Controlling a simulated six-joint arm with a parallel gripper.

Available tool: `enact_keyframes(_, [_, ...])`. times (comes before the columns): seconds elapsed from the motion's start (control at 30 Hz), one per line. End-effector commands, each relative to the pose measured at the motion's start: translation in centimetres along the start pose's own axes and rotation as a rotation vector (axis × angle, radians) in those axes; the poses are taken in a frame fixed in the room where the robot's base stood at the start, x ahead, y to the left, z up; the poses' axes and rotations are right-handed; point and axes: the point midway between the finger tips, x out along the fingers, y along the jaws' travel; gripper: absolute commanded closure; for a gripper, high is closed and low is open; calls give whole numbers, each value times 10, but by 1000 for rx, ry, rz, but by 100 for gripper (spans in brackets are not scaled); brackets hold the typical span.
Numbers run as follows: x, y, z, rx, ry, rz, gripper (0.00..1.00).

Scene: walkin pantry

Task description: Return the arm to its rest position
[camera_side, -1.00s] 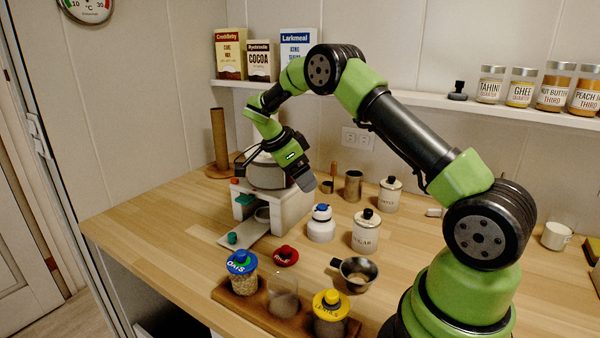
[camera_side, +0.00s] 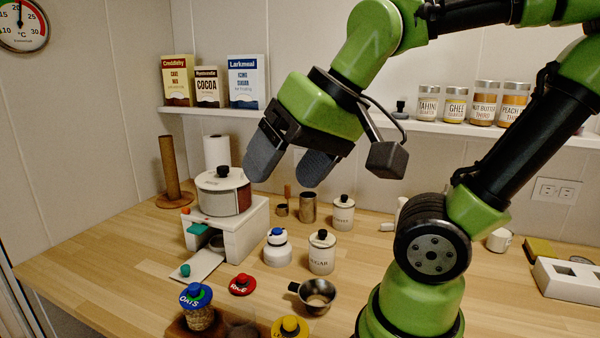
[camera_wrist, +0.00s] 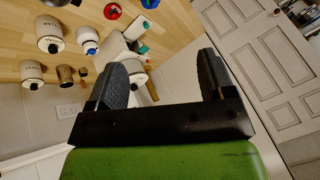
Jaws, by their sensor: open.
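My gripper (camera_side: 291,165) is open and empty in the side view, raised in the air above the worktop. In that picture it overlaps the wall behind and is just right of the lidded pot. Its two grey fingers also show wide apart in the wrist view (camera_wrist: 160,80), with nothing between them. My arm is lifted and bent back, its upper part running out of the top of the side view.
A lidded pot (camera_side: 243,197) stands on a white stand (camera_side: 238,237). Canisters, jars and a metal scoop (camera_side: 318,295) stand on the wooden worktop (camera_side: 120,262). A shelf (camera_side: 430,125) with jars and boxes runs along the wall. A door (camera_wrist: 270,55) shows in the wrist view.

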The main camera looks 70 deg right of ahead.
Motion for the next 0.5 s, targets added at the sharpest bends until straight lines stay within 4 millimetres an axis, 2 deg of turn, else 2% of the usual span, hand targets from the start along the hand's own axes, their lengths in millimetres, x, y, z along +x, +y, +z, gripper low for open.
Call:
enact_keyframes(0.1, [-4,1,16,-94,33,-56,24])
enact_keyframes(0.2, [-4,1,21,-127,43,-73,24])
enact_keyframes(0.5, [-4,1,21,-131,43,-74,24])
